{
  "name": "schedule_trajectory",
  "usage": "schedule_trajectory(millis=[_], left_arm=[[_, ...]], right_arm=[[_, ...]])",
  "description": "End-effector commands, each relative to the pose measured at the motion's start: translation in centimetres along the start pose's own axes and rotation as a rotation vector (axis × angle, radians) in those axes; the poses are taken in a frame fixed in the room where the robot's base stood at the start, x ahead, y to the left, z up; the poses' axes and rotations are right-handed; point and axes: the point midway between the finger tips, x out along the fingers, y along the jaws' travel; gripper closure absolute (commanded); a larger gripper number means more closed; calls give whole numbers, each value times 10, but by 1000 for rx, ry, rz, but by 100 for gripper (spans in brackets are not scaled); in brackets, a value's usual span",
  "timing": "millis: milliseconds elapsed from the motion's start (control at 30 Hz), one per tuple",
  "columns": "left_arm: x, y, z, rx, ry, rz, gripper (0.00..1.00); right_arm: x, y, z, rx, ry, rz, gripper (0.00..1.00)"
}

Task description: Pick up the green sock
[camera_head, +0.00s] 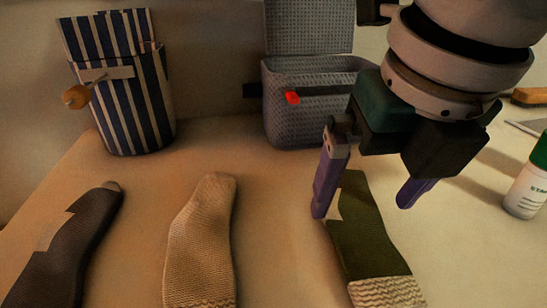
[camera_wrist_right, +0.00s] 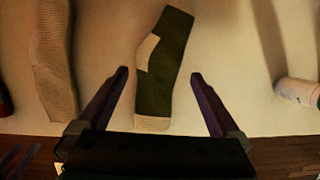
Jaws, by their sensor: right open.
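The green sock (camera_head: 364,230) lies flat on the pale bed surface, dark green with a tan patch and a cream ribbed end. In the right wrist view the green sock (camera_wrist_right: 162,75) lies between and beyond the fingertips. My right gripper (camera_head: 367,203) is open and empty, above the sock's far end in the head view, one purple finger on each side. Its fingers also show in the right wrist view (camera_wrist_right: 160,73). I cannot tell the exact height above the sock.
A beige sock (camera_head: 202,240) and a dark brown sock (camera_head: 70,250) lie to the left. A striped bag (camera_head: 130,100) and a grey lidded basket (camera_head: 310,122) stand behind. A white bottle with a green cap (camera_head: 527,190) stands at the right edge.

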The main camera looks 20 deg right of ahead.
Motion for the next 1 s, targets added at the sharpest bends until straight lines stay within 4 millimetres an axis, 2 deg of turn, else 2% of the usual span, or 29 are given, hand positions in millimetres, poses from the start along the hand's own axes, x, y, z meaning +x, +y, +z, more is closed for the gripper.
schedule_trajectory(millis=[33, 100, 367, 900, 933, 1000], left_arm=[[9, 0, 3, 0, 0, 0, 50], [12, 0, 4, 0, 0, 0, 50], [11, 0, 4, 1, 0, 0, 50], [11, -2, 4, 10, -2, -7, 50], [11, -2, 4, 10, -2, -8, 50], [11, -2, 4, 10, -2, -7, 50]], right_arm=[[14, 0, -2, 1, 3, -3, 0], [22, 0, -2, 0, 2, -1, 0], [24, 0, 0, -1, 0, 0, 0], [24, 0, 0, -1, -1, 0, 61], [24, 0, 0, -1, -1, 0, 64], [24, 0, 0, -1, -1, 0, 64]])
